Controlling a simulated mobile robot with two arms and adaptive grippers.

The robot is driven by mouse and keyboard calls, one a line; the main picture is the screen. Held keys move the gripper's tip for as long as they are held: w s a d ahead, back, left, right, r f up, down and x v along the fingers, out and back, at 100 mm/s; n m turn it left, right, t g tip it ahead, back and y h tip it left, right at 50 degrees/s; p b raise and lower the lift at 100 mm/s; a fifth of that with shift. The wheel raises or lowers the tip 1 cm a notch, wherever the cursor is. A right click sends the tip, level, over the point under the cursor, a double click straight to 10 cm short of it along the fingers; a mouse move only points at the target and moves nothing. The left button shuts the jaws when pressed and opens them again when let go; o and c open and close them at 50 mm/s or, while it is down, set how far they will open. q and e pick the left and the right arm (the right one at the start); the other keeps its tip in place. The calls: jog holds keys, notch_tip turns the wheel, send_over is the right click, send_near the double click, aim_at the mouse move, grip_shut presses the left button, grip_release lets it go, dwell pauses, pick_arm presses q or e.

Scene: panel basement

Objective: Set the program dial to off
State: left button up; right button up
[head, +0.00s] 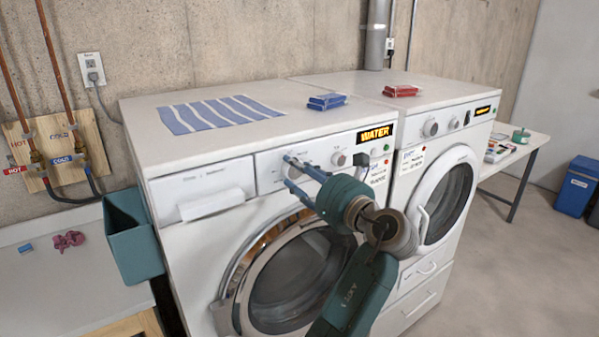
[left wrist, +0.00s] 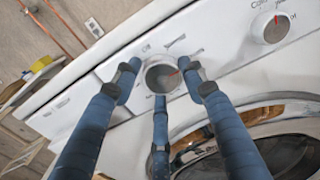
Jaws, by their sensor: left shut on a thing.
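The program dial (left wrist: 162,76) is a round grey knob with a red mark on the white washer panel (left wrist: 110,75). In the left wrist view its red mark points right and slightly up. A small label, seemingly "Off", sits above the dial and left of its middle. My left gripper (left wrist: 160,80) has blue fingers closed around the dial, two at its upper sides and one below. In the head view the left gripper (head: 291,171) reaches the left washer's panel (head: 268,172), and its fingers hide much of the dial. My right gripper is not in view.
A second knob (left wrist: 271,27) with a red mark sits to the right; it also shows in the head view (head: 338,159). A lit display (head: 375,134) reads "WATER". The round washer door (head: 232,277) lies below. A teal bin (head: 130,235) stands beside the washer.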

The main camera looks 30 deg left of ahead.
pick_arm(q)
jog(key=shift+r, duration=0.35)
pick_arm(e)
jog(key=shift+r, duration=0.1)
pick_arm(q)
jog(key=n, duration=0.7)
jog(key=shift+a+b, duration=0.1)
jog(key=shift+b, duration=0.25)
jog(key=n+b, duration=0.1)
jog(key=n, duration=0.2)
jog(key=shift+f, duration=0.1)
jog(key=shift+c, duration=0.2)
jog(key=n+b, duration=0.2)
jog(key=n, duration=0.2)
jog(key=n+b, duration=0.3)
jog(key=shift+s+f+n, duration=0.1)
jog(key=shift+f+n, duration=0.1)
jog(key=shift+n, duration=0.2)
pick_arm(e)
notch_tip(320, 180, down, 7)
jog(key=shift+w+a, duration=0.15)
